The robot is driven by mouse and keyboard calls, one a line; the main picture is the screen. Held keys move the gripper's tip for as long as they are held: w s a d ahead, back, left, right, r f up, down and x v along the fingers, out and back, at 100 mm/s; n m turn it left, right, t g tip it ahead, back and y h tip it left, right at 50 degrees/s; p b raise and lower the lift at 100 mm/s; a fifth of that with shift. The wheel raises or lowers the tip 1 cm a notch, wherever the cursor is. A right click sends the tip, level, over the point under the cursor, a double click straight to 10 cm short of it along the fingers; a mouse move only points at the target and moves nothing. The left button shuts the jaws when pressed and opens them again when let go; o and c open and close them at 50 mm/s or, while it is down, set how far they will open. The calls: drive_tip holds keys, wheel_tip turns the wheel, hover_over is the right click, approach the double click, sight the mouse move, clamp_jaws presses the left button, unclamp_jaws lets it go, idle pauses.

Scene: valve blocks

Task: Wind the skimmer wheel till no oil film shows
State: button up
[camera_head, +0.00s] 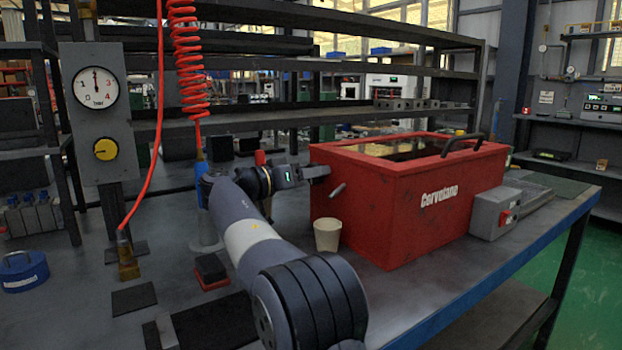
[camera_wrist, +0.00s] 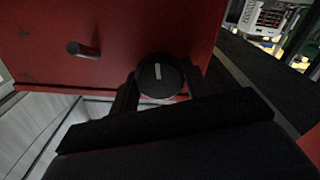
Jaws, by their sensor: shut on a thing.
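The red tank (camera_head: 436,205) stands on the bench, with an open top holding dark liquid. An amber sheen, which looks like oil film (camera_head: 378,149), shows on the liquid's surface toward the left. A small dark round wheel (camera_wrist: 157,76) with a pale mark sits on the tank's end wall. My gripper (camera_head: 307,174) reaches it from the left and is shut on its rim, with one finger on each side in the wrist view. A short spout (camera_wrist: 84,50) juts from the same wall, and a beige cup (camera_head: 327,236) stands below it.
A grey switch box (camera_head: 494,212) with a red knob sits at the tank's right front. A gauge post (camera_head: 98,110), red coiled hose (camera_head: 187,60) and blue weight (camera_head: 22,270) are at left. A dark handle (camera_head: 463,142) crosses the tank's right end.

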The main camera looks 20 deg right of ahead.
drive_tip(key=shift+f, duration=0.15)
drive_tip(key=o, duration=1)
drive_tip(key=shift+c, duration=0.2)
drive_tip(key=s+a+p, duration=0.2)
drive_tip(key=a, duration=0.8)
drive_tip(key=shift+a+p, duration=0.35)
drive_tip(key=shift+p, duration=0.05)
drive_tip(key=shift+d, duration=0.1)
drive_tip(key=d+b, duration=0.1)
drive_tip(key=d, duration=0.2)
drive_tip(key=w+d, duration=0.1)
drive_tip(key=d, duration=0.3)
drive_tip(key=w+d+b, duration=0.1)
drive_tip(key=d, duration=0.2)
drive_tip(key=shift+d+b, duration=0.3)
